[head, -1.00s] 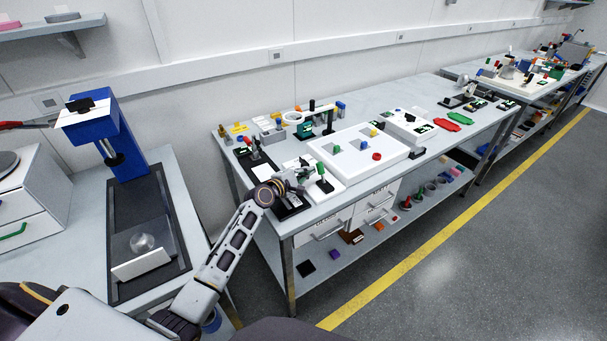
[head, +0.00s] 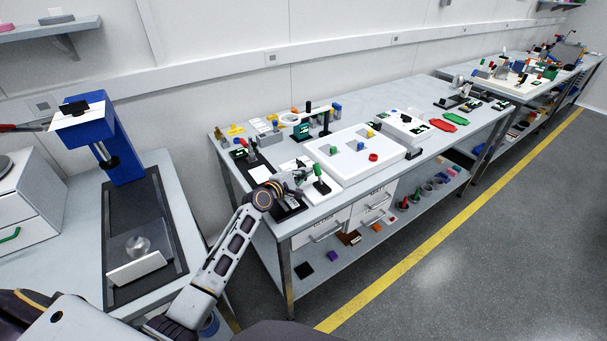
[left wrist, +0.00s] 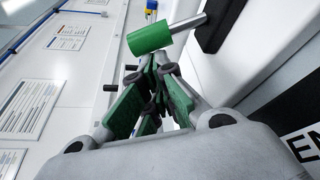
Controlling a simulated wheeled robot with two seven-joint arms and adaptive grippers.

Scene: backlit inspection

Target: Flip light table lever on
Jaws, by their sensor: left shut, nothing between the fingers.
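A lever with a green cylindrical handle (head: 317,169) stands near the front left corner of the white light table (head: 350,172). In the left wrist view the green handle (left wrist: 150,38) sits on a metal rod that runs to a black mount at upper right. My left gripper (head: 303,174) is just left of the handle in the head view. In the left wrist view its green-padded fingers (left wrist: 153,80) are together and empty, with the tips close below the handle; I cannot tell whether they touch it. My right gripper is out of view.
Small blocks, including a red one (head: 373,157), lie on the light table. A magnifier on a stand (head: 296,119) is behind it. Drawers (head: 326,230) are under the bench. To the left is a blue stand (head: 118,140) on another bench. The floor at right is clear.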

